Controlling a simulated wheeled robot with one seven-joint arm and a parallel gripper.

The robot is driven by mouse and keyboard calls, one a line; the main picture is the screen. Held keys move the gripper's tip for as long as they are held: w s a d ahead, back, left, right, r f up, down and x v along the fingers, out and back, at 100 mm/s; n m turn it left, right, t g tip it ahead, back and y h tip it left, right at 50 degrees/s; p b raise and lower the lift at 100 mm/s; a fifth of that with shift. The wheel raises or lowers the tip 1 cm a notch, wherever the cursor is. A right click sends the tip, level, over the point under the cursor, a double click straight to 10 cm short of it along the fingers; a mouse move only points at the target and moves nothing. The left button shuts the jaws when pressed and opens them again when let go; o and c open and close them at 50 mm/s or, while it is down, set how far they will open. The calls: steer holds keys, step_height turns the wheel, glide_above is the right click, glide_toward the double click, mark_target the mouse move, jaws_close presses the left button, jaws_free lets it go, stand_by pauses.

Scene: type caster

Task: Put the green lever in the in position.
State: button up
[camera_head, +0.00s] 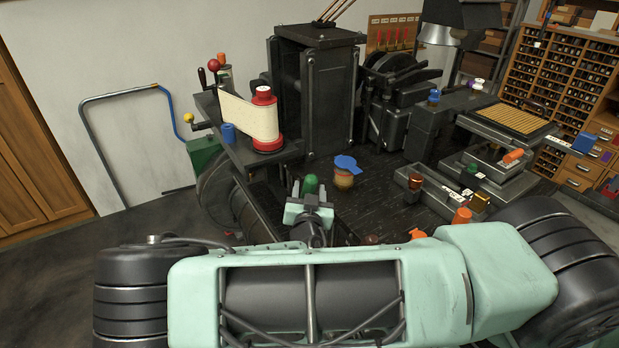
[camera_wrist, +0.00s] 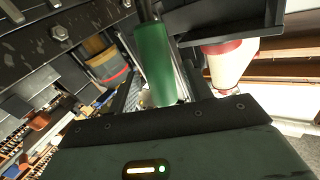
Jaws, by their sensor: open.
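The green lever (camera_head: 311,184) has a rounded green handle and shows just beyond my gripper (camera_head: 310,192) in the head view. In the wrist view the green handle (camera_wrist: 153,62) hangs from a dark rod at the top and reaches down between the two dark fingers of my gripper (camera_wrist: 160,88). The fingers are open, one on each side of the handle, with a gap visible. I cannot tell whether either finger touches it. The lever's base and any position marks are hidden.
A red-capped paper roll (camera_head: 263,122) stands on the machine at the left of the lever. A pot with a blue lid (camera_head: 346,169) is close by on the right. Orange knobs and metal trays (camera_head: 430,194) lie further right. A blue-and-grey handrail (camera_head: 105,150) leans at the left wall.

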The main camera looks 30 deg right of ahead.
steer(key=shift+p+x, duration=0.35)
steer(key=shift+x, duration=1.5)
jaws_close()
steer(key=shift+w+r, duration=0.2)
steer(key=shift+w, duration=0.2)
steer(key=w+f+n+g+y, duration=0.1)
steer(key=w+g, duration=0.4)
steer(key=w, duration=0.5)
steer(key=shift+n+g+y+b, duration=0.3)
steer(key=shift+n+y, duration=0.3)
steer(key=shift+n, duration=0.5)
steer(key=shift+f, duration=0.1)
jaws_free()
steer(key=shift+w+f, duration=0.1)
